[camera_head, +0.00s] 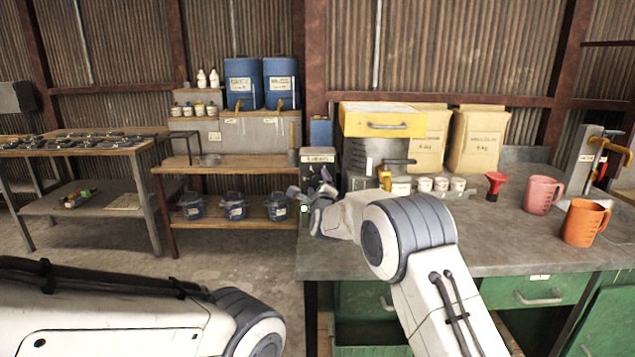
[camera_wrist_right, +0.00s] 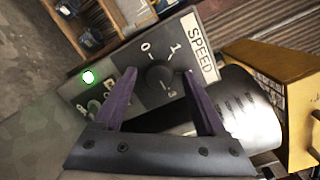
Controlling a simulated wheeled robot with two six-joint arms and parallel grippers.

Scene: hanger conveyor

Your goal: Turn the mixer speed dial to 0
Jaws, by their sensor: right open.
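The mixer's grey control box shows in the wrist view with a white SPEED label (camera_wrist_right: 201,46). Its round black speed dial (camera_wrist_right: 160,76) has the marks 0, 1 and 3 visible around it; I cannot clearly tell which mark it points to. My right gripper (camera_wrist_right: 161,75) is open, with one dark finger on each side of the dial; contact cannot be made out. In the head view my right gripper (camera_head: 318,195) is in front of the control box (camera_head: 318,156) and hides the dial. My left arm shows at lower left, its gripper out of view.
The mixer has a yellow top (camera_head: 383,122) and stands on the grey bench (camera_head: 480,235). Paper sacks (camera_head: 480,140), small white tubs, a red funnel (camera_head: 495,185), a pink jug (camera_head: 542,194) and an orange jug (camera_head: 585,222) stand to the right. A lit green lamp (camera_wrist_right: 88,77) is beside the dial.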

